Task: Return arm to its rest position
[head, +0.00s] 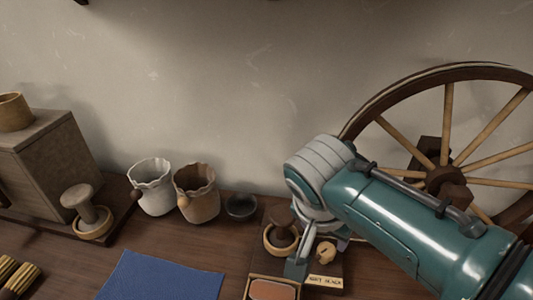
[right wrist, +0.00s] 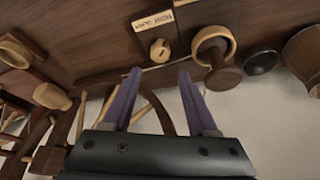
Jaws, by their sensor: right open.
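My right arm (head: 400,220) comes in from the right in the head view, in front of the spoked wheel. My right gripper (head: 300,262) points down over the table near the small board with a label; the arm partly hides it. In the right wrist view its two purple fingers (right wrist: 160,78) are spread apart, with nothing between them. A dark-handled tool in a wooden ring (head: 281,238) stands beside the gripper; it also shows in the right wrist view (right wrist: 222,76). My left gripper is out of view.
A large wooden wheel (head: 447,94) stands at the right. A small wooden knob (head: 325,253), a dark bowl (head: 241,208), a white pot (head: 152,188) and a brown pot (head: 197,193) stand on the table. A blue cloth (head: 160,282) lies at the front; a wooden box (head: 48,165) stands left.

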